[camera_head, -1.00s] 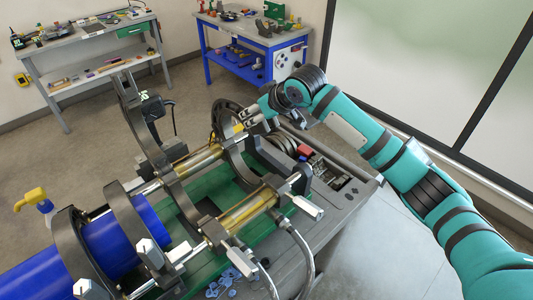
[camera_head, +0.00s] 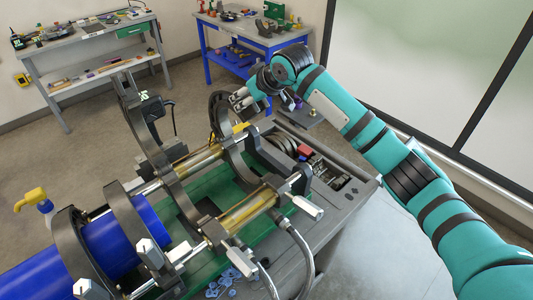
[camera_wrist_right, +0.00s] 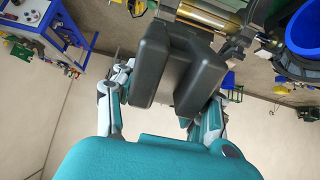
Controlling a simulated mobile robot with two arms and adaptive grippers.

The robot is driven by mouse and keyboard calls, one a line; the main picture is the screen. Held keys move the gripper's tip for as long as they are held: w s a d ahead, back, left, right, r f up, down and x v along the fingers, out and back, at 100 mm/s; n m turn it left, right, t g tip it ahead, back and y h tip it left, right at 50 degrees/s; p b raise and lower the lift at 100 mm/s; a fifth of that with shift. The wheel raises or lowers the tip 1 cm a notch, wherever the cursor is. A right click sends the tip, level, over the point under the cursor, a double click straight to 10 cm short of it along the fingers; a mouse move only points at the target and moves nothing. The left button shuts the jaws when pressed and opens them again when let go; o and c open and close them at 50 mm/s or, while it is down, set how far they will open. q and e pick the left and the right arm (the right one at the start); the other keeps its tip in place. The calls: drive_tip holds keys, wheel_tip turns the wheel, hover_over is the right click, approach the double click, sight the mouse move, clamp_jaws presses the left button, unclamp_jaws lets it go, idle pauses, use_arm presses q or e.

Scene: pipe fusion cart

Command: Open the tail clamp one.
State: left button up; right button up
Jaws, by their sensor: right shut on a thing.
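The pipe fusion machine carries several black ring clamps. The black clamp at its right end (camera_head: 236,150) has a curved upper half (camera_head: 216,108) that stands raised behind it. My right gripper (camera_head: 246,100) is beside the top of this raised half, its fingers pointing left. In the right wrist view my gripper's dark pads (camera_wrist_right: 178,60) are close together. The pads hide what is between them, and the contact with the clamp half is hard to make out. My left gripper is not in view.
A blue pipe (camera_head: 40,275) lies in the left clamps. Brass-coloured cylinders (camera_head: 248,209) and hoses run along the machine. A grey tray with tools (camera_head: 345,195) is on the right of the cart. A blue table (camera_head: 222,55) and a grey workbench (camera_head: 75,52) stand behind.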

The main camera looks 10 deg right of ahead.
sight(231, 89)
drive_tip(key=shift+w+a+r, duration=0.6)
drive_tip(key=shift+w+r, duration=0.05)
drive_tip(key=shift+w, duration=0.25)
drive_tip(key=shift+w+a+r, duration=0.55)
drive_tip(key=shift+w+r, duration=0.1)
drive_tip(key=shift+w, duration=0.2)
drive_tip(key=shift+w+a+r, duration=0.25)
drive_tip(key=shift+w+a, duration=0.05)
drive_tip(key=shift+w, duration=0.1)
drive_tip(key=shift+w+a+r, duration=0.25)
drive_tip(key=shift+w+a, duration=0.25)
drive_tip(key=shift+w, duration=0.25)
drive_tip(key=shift+w+a+r, duration=0.2)
drive_tip(key=shift+w+a, duration=0.25)
drive_tip(key=shift+w, duration=0.25)
